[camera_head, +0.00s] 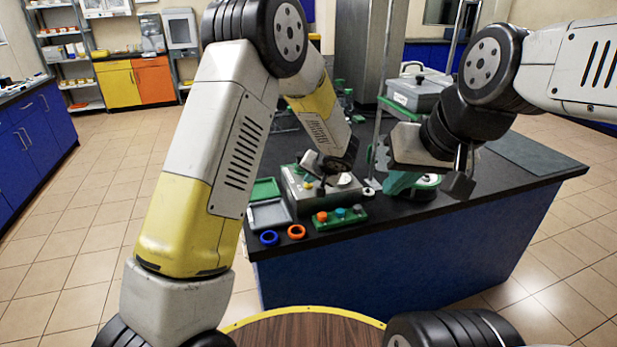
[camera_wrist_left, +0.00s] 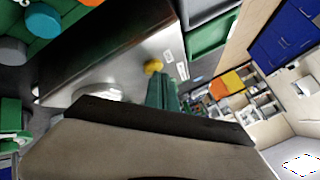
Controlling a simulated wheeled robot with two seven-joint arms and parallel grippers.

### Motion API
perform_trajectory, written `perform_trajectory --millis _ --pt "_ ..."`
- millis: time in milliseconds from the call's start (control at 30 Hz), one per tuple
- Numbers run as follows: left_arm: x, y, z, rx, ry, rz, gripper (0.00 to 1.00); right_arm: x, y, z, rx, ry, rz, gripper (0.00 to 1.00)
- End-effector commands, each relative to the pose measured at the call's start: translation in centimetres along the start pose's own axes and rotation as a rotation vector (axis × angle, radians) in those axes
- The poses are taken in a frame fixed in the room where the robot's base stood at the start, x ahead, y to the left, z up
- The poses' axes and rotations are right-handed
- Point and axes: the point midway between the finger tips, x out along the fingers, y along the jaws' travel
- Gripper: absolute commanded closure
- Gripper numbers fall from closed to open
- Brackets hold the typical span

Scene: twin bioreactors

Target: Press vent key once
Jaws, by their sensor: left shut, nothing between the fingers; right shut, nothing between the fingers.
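A grey metal box (camera_head: 305,203) stands on the dark bench, with a small yellow button (camera_head: 308,186) on its top. In the left wrist view the box's shiny top (camera_wrist_left: 125,62) carries the yellow button (camera_wrist_left: 153,66) beside small white labels. I cannot read which key is the vent key. My left gripper (camera_head: 326,166) is shut and empty, low over the box; it hides part of the top. I cannot tell whether it touches the box. My right gripper (camera_head: 460,182) is shut and empty, above the bench to the right, clear of the box.
A green block with coloured knobs (camera_head: 341,218), a blue ring (camera_head: 269,238), an orange ring (camera_head: 297,231) and a grey tray (camera_head: 268,214) lie near the bench's front edge. A teal-and-white device (camera_head: 408,188) is below my right gripper.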

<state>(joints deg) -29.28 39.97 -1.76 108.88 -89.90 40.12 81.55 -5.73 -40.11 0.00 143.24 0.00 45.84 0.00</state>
Motion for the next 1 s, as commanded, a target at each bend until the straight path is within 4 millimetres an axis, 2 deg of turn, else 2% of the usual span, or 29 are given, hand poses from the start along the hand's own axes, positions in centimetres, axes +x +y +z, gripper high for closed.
perform_trajectory --millis 200,567,1000 --pt "-0.8 -0.6 -0.6 -0.002 0.001 0.000 1.00 0.0 0.0 0.0 0.000 0.000 0.000 1.00" --pt "-1.0 -0.7 -0.8 0.000 0.001 0.000 1.00 0.0 0.0 0.0 0.000 0.000 0.000 1.00" --pt "-3.8 -2.8 -2.8 -0.002 0.002 0.000 1.00 0.0 0.0 0.0 0.000 0.000 0.000 1.00"
